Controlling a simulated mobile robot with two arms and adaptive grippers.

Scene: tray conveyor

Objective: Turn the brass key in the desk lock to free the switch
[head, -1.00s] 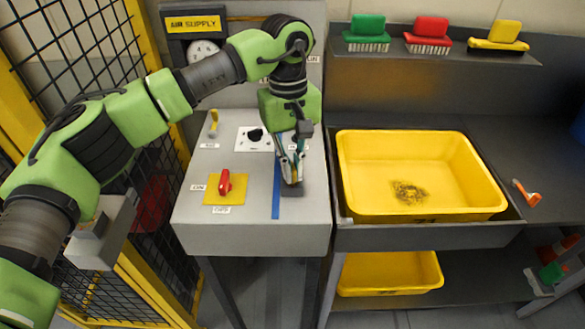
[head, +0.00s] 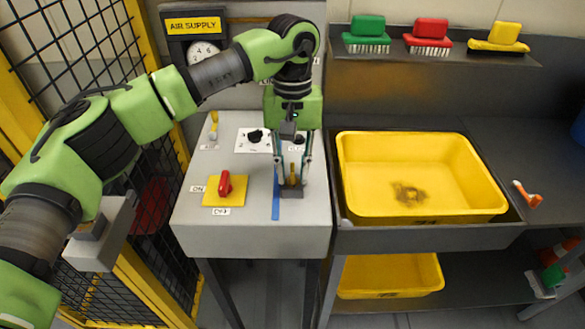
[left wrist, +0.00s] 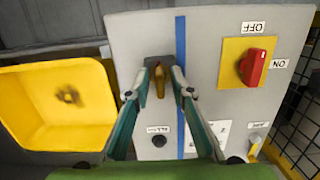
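The brass key (head: 293,174) stands in a dark lock block (head: 291,191) at the right front of the grey desk (head: 250,235). It also shows in the left wrist view (left wrist: 160,84). My left gripper (head: 293,176) points down over it, fingers open, one on each side of the key. In the left wrist view, gaps show between the key and both fingertips. The red switch (head: 225,183) sits on a yellow plate left of the lock, between ON and OFF labels, its handle in line with OFF. My right gripper is not in view.
A blue strip (head: 276,205) runs beside the lock. A black knob (head: 255,136) on a white plate and a yellow-handled lever (head: 213,122) are farther back. A yellow tray (head: 420,217) stands right of the desk. A mesh fence (head: 90,40) is at the left.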

